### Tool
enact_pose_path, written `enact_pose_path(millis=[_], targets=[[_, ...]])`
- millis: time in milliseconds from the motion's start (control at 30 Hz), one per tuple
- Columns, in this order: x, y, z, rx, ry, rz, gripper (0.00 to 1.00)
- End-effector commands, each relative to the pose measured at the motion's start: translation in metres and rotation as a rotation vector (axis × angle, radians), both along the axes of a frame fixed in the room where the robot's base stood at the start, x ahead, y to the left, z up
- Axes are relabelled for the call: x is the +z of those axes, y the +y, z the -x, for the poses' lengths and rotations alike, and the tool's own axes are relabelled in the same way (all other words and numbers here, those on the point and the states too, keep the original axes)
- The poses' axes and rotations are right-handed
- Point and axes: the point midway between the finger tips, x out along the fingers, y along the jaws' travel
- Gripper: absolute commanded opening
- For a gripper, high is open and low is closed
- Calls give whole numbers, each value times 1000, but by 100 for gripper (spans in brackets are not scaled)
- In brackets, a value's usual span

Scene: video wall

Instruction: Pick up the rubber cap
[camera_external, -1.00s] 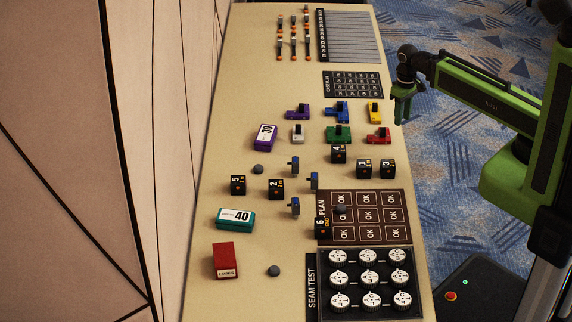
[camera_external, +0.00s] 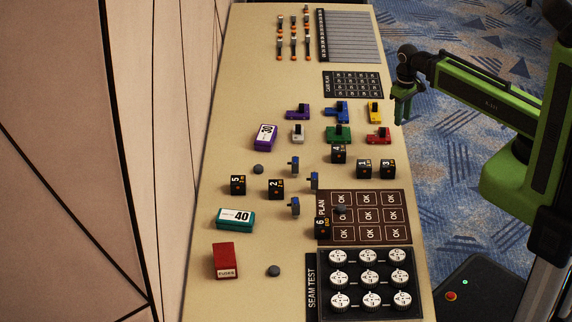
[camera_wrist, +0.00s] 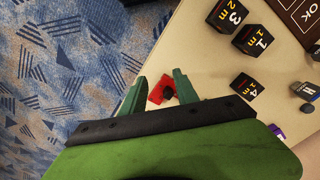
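Small dark grey round pieces look like rubber caps. One (camera_external: 258,169) lies left of the middle of the table, one (camera_external: 274,270) lies right of the red box, and one (camera_external: 341,209) lies on the PLAN board. I cannot tell which one the task names. My gripper (camera_external: 402,108) hangs at the table's right edge, beside the red connector and far from these pieces. In the wrist view my gripper (camera_wrist: 160,88) is open, with nothing held between its fingers. A red connector (camera_wrist: 155,95) with a black knob shows beyond them.
Numbered black cubes (camera_external: 364,168), coloured connectors (camera_external: 338,133) and blue switches (camera_external: 314,180) crowd the middle. A teal box (camera_external: 235,218), a red box (camera_external: 225,261) and a purple box (camera_external: 265,137) stand left. The SEAM TEST board (camera_external: 325,312) fills the front right. The left strip of table is clear.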

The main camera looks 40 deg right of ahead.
Motion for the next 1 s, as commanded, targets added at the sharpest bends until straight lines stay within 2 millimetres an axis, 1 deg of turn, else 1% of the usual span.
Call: enact_pose_path(millis=[467,600,633,900,967,1000], targets=[[0,0,0,0,0,0,36],[0,0,0,0,0,0,53],[0,0,0,0,0,0,55],[0,0,0,-7,0,0,55],[0,0,0,-47,0,0,55],[0,0,0,-104,-1,-1,55]])
